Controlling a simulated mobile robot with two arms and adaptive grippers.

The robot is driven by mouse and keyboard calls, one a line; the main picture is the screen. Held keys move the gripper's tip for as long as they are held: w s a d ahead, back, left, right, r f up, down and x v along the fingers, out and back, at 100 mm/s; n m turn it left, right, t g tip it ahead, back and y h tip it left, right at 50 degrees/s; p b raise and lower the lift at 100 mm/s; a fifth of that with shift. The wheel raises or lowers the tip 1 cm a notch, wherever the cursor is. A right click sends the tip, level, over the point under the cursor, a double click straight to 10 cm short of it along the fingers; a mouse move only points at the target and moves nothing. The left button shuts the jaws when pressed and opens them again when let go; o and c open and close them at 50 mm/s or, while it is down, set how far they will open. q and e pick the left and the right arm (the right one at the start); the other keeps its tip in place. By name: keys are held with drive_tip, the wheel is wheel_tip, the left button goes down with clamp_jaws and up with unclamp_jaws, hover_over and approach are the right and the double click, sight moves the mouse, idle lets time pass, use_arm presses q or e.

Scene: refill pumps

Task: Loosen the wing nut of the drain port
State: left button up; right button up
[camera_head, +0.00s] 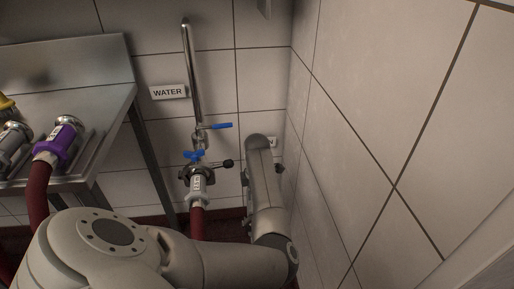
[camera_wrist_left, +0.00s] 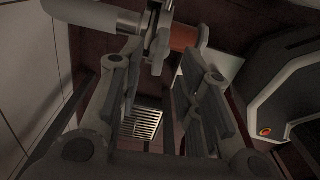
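My left arm reaches up the middle of the head view, and its wrist hides most of the drain port area and my gripper there. In the left wrist view my left gripper (camera_wrist_left: 160,92) is open, with its two fingers apart and nothing between the pads. Just beyond the fingers is a grey metal fitting (camera_wrist_left: 160,42) with a narrow piece hanging down. A red-orange hose section (camera_wrist_left: 184,37) joins it on the right. The drain port's wing nut cannot be made out clearly. My right gripper is in neither view.
The water pipe (camera_head: 191,75) has a blue lever (camera_head: 217,126) and a clamp (camera_head: 192,175) with a blue wing nut (camera_head: 193,157), left of my wrist. A steel table (camera_head: 119,101) with hose ends stands left. A tiled wall is close right. A floor grate (camera_wrist_left: 143,123) lies below.

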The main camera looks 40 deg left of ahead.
use_arm(q)
drive_tip(key=shift+f+b, duration=0.4)
drive_tip(key=shift+f, duration=1.5)
drive_tip(key=shift+c, duration=0.2)
clamp_jaws()
